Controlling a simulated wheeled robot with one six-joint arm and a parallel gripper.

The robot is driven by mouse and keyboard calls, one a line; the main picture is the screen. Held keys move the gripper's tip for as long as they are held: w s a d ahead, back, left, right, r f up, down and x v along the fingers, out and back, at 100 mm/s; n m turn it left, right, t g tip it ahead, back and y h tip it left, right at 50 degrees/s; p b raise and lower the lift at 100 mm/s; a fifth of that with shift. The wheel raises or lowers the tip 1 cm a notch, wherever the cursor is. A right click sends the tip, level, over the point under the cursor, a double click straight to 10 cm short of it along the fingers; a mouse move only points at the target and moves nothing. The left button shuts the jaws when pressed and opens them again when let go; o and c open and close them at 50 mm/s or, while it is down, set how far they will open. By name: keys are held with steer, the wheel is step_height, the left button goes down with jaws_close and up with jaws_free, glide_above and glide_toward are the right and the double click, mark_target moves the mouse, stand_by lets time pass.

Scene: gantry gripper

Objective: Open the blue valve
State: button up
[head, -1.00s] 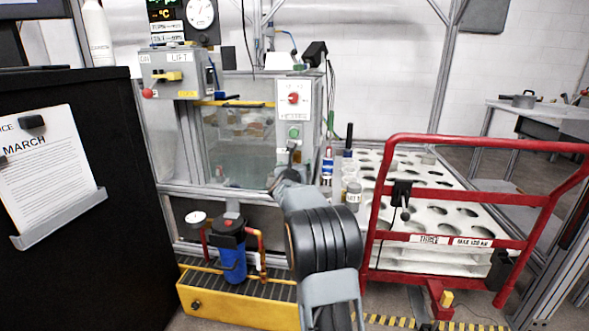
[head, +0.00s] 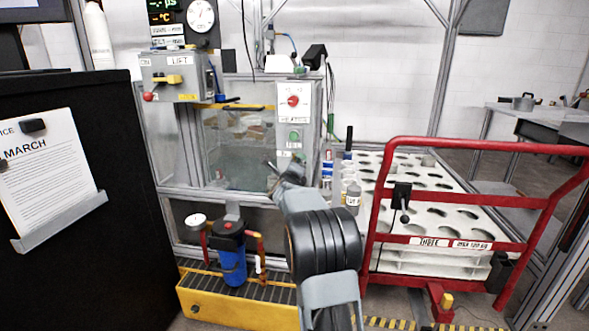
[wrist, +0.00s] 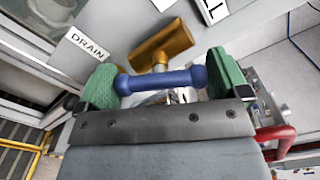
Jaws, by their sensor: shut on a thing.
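The blue valve handle (wrist: 165,80) is a short bar with thicker ends, crosswise in the wrist view. It sits in front of a brass valve body (wrist: 168,42). My gripper (wrist: 160,84) has green pads at both ends of the bar and is shut on it. In the head view, my gripper (head: 272,168) is small, in front of the glass tank, and the valve cannot be made out there.
A DRAIN label (wrist: 88,46) is left of the brass body. A red pipe (wrist: 280,142) is at lower right. The head view shows the glass tank (head: 235,150), a blue filter (head: 232,265) and a red cart (head: 480,143).

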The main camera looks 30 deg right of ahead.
steer(key=n+p, duration=0.1)
steer(key=n, duration=0.4)
steer(key=shift+p, duration=0.4)
steer(key=shift+n, duration=0.3)
steer(key=o, duration=0.6)
steer(key=shift+c, duration=0.2)
steer(key=p+v, duration=0.1)
steer(key=v, duration=1.3)
steer(key=shift+p, duration=0.35)
steer(key=shift+w+r, duration=0.1)
